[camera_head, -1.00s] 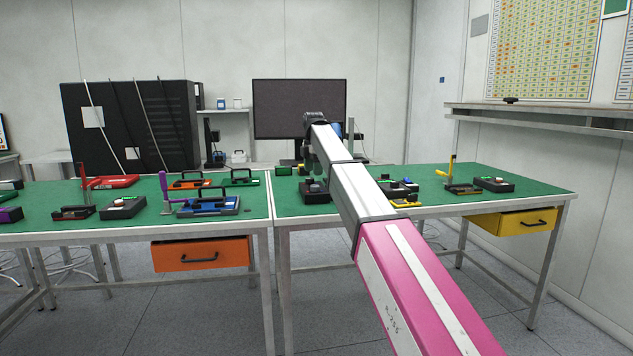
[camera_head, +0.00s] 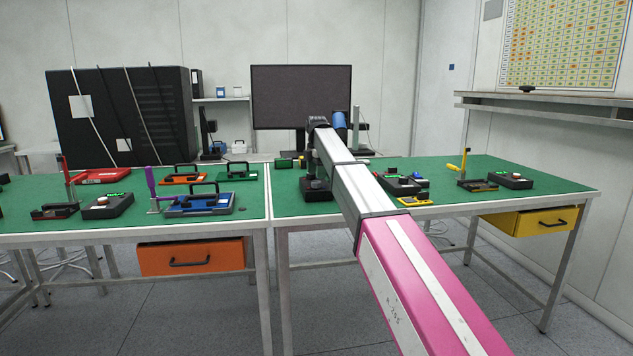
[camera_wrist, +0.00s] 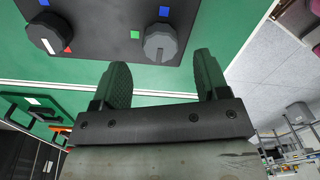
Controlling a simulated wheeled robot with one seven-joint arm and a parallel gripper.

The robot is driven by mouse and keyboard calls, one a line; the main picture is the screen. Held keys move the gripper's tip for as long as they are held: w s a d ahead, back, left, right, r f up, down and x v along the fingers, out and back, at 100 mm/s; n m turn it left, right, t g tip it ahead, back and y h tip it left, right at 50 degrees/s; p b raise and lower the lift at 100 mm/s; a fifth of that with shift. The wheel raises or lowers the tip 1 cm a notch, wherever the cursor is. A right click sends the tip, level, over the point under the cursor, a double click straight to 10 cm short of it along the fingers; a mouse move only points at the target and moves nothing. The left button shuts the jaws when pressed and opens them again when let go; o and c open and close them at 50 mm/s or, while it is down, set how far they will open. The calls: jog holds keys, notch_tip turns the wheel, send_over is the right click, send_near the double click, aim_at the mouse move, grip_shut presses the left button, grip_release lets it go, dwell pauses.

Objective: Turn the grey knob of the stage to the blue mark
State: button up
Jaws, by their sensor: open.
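In the wrist view, the grey knob (camera_wrist: 160,43) sits on a dark plate, the stage (camera_wrist: 98,22). A small blue mark (camera_wrist: 164,11) lies above the knob in the picture and a green mark (camera_wrist: 135,34) to its left. I cannot clearly tell where the knob points. My gripper (camera_wrist: 162,75) is open and empty. Its two dark fingers are apart, just below the knob in the picture, one to each side, and no contact shows.
A black knob (camera_wrist: 45,38) with a white line shares the plate, with a red mark (camera_wrist: 68,48) beside it.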

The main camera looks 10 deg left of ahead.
aim_at(316, 182)
jog(key=shift+f, duration=1.95)
jog(key=shift+c, duration=0.3)
jog(key=c, duration=0.9)
jog(key=shift+o, duration=0.2)
